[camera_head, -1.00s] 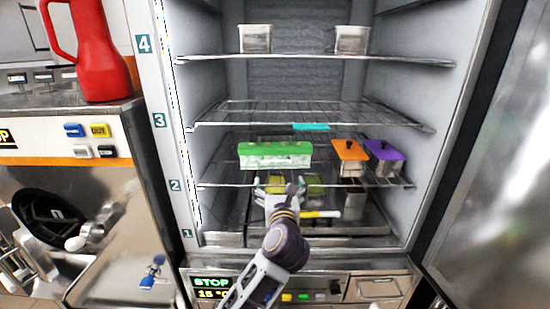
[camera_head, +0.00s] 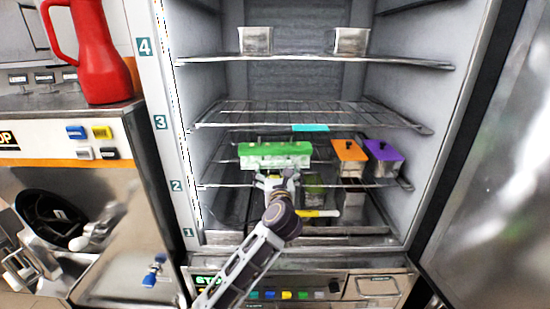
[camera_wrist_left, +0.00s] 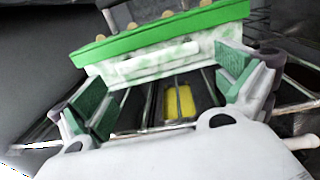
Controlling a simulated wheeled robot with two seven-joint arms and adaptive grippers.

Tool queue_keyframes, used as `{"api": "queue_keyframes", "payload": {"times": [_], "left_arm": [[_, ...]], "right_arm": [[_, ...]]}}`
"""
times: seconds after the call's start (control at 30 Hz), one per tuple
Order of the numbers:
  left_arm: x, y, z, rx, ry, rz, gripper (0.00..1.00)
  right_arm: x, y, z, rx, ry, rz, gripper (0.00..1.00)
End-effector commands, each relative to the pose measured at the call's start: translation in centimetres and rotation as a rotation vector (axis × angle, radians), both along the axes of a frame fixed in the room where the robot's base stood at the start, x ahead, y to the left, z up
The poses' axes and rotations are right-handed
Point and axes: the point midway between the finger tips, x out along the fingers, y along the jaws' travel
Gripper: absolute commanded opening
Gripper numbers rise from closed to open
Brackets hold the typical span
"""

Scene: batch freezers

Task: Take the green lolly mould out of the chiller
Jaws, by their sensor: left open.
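The green lolly mould (camera_head: 275,152) has a green top and a whitish body, and it sits on the shelf marked 2 in the open chiller (camera_head: 215,80). In the left wrist view the mould (camera_wrist_left: 155,62) spans most of the width ahead of the fingers, with several round stick ends along its top. My left gripper (camera_head: 276,178) is in front of the mould and a little below its front face. Its green-padded fingers (camera_wrist_left: 165,100) are open and apart, with nothing between them. My right gripper is out of view.
An orange-lidded container (camera_head: 349,152) and a purple-lidded container (camera_head: 384,152) stand right of the mould. A wire shelf (camera_head: 310,115) lies above, with a cyan tag (camera_head: 310,128). Two metal tubs (camera_head: 255,40) stand on the top shelf. The chiller door (camera_head: 490,180) is open at right.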

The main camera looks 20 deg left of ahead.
Motion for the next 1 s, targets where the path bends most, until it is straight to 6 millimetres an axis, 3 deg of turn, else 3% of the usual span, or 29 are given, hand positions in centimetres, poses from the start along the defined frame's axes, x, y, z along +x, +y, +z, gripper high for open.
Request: {"api": "queue_keyframes", "payload": {"times": [0.33, 0.8, 1.0], "left_arm": [[0.6, 0.2, 0.2, 0.001, 0.000, 0.000, 1.00], [4.2, 1.7, 0.9, 0.003, 0.000, -0.001, 1.00], [4.8, 1.9, 0.8, 0.000, 0.000, 0.000, 1.00]], "right_arm": [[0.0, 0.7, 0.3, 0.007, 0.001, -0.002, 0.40], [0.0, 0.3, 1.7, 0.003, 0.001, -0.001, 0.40], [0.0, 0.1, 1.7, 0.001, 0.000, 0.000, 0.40]]}}
